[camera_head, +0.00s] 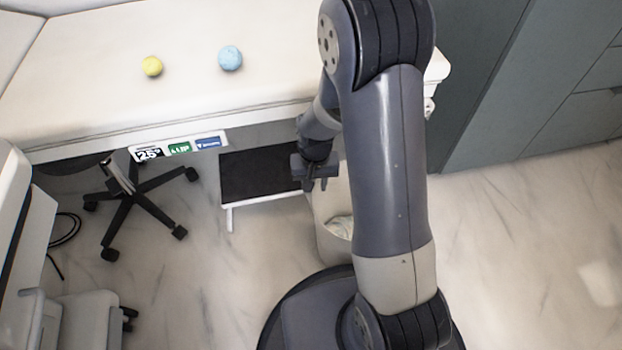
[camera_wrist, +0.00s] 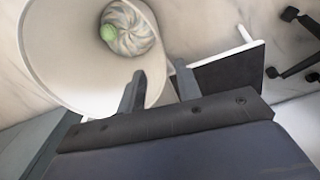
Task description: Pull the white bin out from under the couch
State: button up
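The white bin (camera_head: 325,243) stands on the floor near the front edge of the couch (camera_head: 100,95), partly hidden behind my arm in the head view. In the wrist view the bin (camera_wrist: 60,55) shows its round open mouth, with a green ball and a grey-white striped round thing at its bottom. My gripper (camera_head: 316,184) is at the bin's rim, pointing down. In the wrist view my gripper (camera_wrist: 160,88) has its fingers apart, one over the bin's mouth and the other outside, with the rim between them. I cannot tell whether either finger touches it.
A black-topped step with white legs (camera_head: 255,178) stands left of the bin, close to my gripper. A wheeled chair base (camera_head: 130,205) is further left. A yellow ball (camera_head: 152,66) and a blue ball (camera_head: 230,58) lie on the couch. Floor at the right is clear.

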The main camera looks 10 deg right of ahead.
aim_at(314, 206)
notch_tip(314, 206, down, 11)
jog(key=b, duration=0.4)
jog(key=shift+r, duration=0.1)
grip_shut()
dwell(0.4)
dwell(1.1)
